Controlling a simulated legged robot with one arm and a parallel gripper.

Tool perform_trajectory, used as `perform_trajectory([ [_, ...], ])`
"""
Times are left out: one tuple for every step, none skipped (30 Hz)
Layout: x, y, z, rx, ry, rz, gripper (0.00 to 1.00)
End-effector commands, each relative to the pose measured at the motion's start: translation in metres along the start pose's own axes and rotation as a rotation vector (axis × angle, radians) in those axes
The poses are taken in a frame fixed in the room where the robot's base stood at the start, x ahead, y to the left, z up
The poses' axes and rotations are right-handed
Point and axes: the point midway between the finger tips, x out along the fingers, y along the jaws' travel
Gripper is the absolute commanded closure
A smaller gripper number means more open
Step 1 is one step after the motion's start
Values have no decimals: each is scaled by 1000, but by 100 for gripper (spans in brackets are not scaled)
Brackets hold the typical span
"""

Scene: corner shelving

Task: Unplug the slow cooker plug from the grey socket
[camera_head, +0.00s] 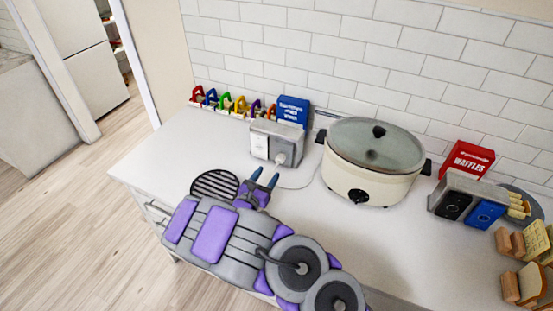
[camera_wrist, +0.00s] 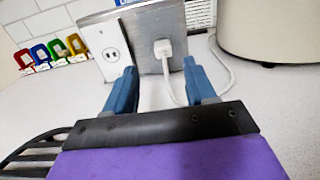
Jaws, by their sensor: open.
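The slow cooker (camera_head: 370,178) is cream with a glass lid and stands on the counter against the tiled wall. The grey socket (camera_head: 262,141) is a box to its left; in the wrist view (camera_wrist: 146,58) it shows a white outlet on the left and a grey metal face on the right. The white slow cooker plug (camera_wrist: 163,49) sits in the grey face, its cord dropping and curving right toward the cooker; the plug (camera_head: 281,159) shows small in the head view. My gripper (camera_head: 265,177) is open and empty in front of the socket, its blue fingers (camera_wrist: 159,72) apart, with the plug seen between them.
A round black grate (camera_head: 207,184) lies left of my gripper. Colourful items (camera_head: 227,103) and a blue box (camera_head: 293,109) stand behind the socket.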

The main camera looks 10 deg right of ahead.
Motion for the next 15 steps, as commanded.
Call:
perform_trajectory([
  [-1,2,-5,-9,6,13,45],
  [-1,2,-7,-11,9,18,45],
  [0,2,-9,-11,12,23,45],
  [1,1,-10,-11,14,26,45],
  [1,0,-10,-11,16,28,45],
  [2,0,-10,-10,17,29,45],
  [2,-1,-10,-10,17,29,45],
  [2,-1,-10,-10,17,29,45],
  [2,0,-10,-10,17,29,45],
  [2,0,-10,-10,16,29,45],
  [1,1,-10,-11,15,29,45],
  [-1,3,-10,-13,13,29,45],
  [-2,4,-10,-15,12,29,45],
  [-3,6,-10,-17,11,29,45],
  [-3,7,-10,-18,11,29,45],
])
